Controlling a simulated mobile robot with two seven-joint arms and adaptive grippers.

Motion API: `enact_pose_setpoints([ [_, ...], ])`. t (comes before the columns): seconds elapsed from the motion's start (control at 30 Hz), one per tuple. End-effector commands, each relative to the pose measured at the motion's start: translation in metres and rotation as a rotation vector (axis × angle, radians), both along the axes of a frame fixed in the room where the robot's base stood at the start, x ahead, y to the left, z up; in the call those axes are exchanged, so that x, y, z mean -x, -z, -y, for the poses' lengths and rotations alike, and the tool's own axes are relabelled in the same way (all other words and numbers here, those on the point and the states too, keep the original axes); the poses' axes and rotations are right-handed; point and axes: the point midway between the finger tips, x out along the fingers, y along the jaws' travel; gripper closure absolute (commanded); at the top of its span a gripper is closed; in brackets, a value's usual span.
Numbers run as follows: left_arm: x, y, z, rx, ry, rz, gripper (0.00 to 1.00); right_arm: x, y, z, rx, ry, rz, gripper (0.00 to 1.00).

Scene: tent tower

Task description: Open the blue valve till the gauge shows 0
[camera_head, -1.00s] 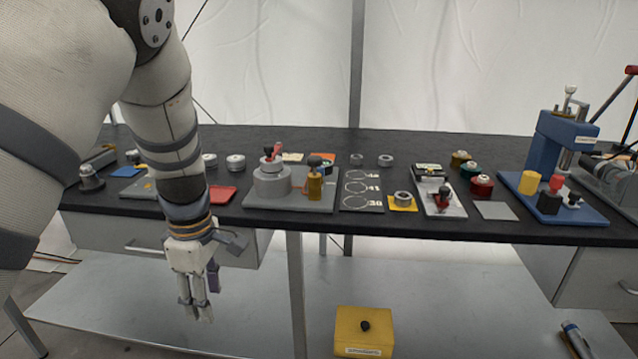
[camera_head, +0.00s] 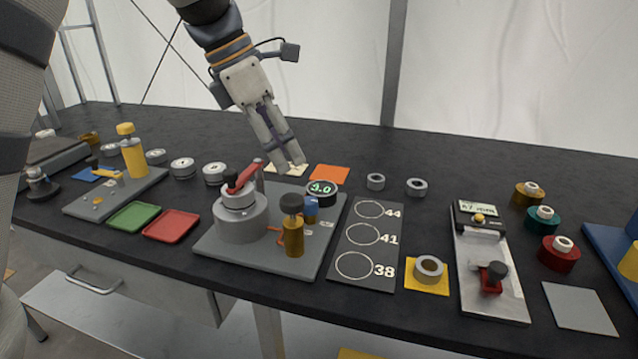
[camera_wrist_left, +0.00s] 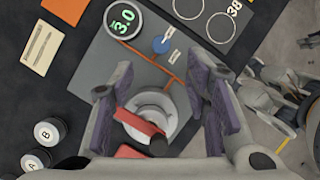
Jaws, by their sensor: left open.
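The blue valve (camera_head: 311,210) is a small blue knob on a grey plate (camera_head: 215,243), partly hidden behind a brass cylinder in the head view. It shows clearly in the left wrist view (camera_wrist_left: 161,44). The round gauge (camera_head: 321,188) sits beside it and reads 3.0, in green digits in the left wrist view (camera_wrist_left: 123,20). My left gripper (camera_head: 292,167) is open and empty, pointing down above the table near the back of the plate. In the left wrist view its fingers (camera_wrist_left: 160,100) are spread apart, with the blue valve beyond them.
On the same plate stand a grey pot (camera_head: 240,221) with a red lever (camera_head: 244,177) and a brass cylinder (camera_head: 293,236) with a dark knob. A ringed board (camera_head: 348,266) lies to the right, red (camera_head: 171,226) and green (camera_head: 134,216) trays to the left.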

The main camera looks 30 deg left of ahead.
Motion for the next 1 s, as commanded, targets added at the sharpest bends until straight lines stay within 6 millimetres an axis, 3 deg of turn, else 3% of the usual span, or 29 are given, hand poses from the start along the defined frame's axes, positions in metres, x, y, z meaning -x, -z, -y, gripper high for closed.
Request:
enact_pose_setpoints([
  [0.2, -0.014, 0.055, 0.017, -0.001, 0.002, -0.007, 0.57, 0.000, 0.001, 0.000, 0.000, 0.000, -0.002, 0.60],
  [0.33, -0.021, 0.079, 0.024, -0.001, 0.002, -0.004, 0.57, 0.000, 0.001, 0.000, 0.000, 0.000, 0.000, 0.60],
  [0.5, -0.026, 0.093, 0.029, -0.001, 0.001, 0.000, 0.57, -0.001, -0.001, 0.000, 0.000, 0.000, 0.004, 0.60],
  [0.77, -0.026, 0.095, 0.029, -0.001, 0.001, 0.000, 0.57, -0.001, 0.000, 0.000, 0.000, 0.000, 0.004, 0.60],
  [0.93, -0.026, 0.095, 0.029, -0.001, 0.001, 0.000, 0.95, -0.001, 0.000, 0.000, 0.000, 0.000, 0.004, 0.60],
  [1.0, -0.026, 0.095, 0.029, -0.001, 0.001, 0.000, 1.00, -0.001, 0.000, 0.000, 0.000, 0.000, 0.004, 0.60],
])
